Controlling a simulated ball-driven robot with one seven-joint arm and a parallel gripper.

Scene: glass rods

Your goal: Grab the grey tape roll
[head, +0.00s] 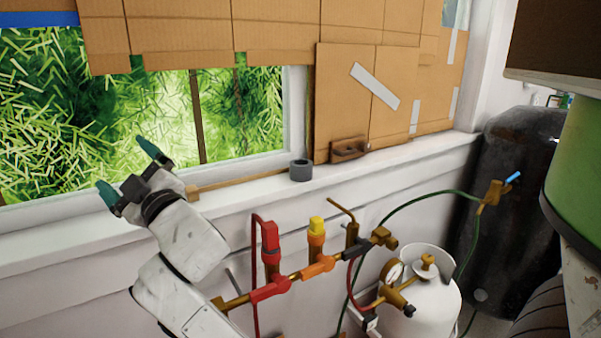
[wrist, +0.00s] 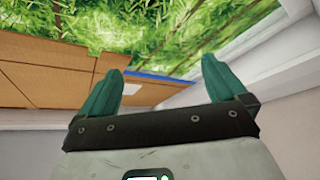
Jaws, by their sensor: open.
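The grey tape roll (head: 301,170) sits on the white window sill, right of the picture's middle in the head view. My gripper (head: 125,168) is to the left of the roll, in front of the window, with its teal fingers spread apart and nothing between them. In the wrist view my gripper (wrist: 163,85) also shows open and empty, pointing toward the window and cardboard. The tape roll is not visible in the wrist view.
A brown object (head: 349,149) lies on the sill just right of the roll. A thin wooden stick (head: 235,182) lies on the sill to its left. Below are valves and pipes (head: 290,283) and a white tank (head: 425,290). Cardboard (head: 370,95) covers the wall behind.

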